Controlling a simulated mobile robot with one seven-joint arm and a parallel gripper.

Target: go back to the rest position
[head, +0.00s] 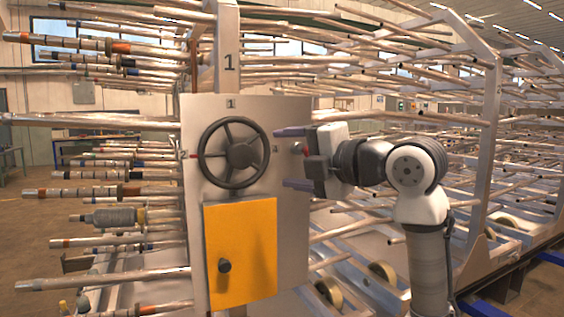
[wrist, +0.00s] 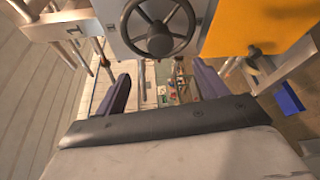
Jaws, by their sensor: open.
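My gripper (head: 290,158) is open and empty in the head view, in front of the right part of the grey panel (head: 294,220). Its two dark fingers point left, towards the handwheel (head: 262,152), and look apart from it. In the wrist view my gripper (wrist: 160,88) shows its two fingers spread wide with nothing between them. The dark handwheel (wrist: 190,32) is at the top of that view, beyond the fingers. My arm comes in from the right of the head view, bent at the elbow.
A yellow door (head: 241,285) with a black knob (head: 224,265) is on the panel's lower part; the door also shows in the wrist view (wrist: 235,25). Many metal rods (head: 100,190) stick out at left. A rod frame (head: 487,130) stands behind my arm at right.

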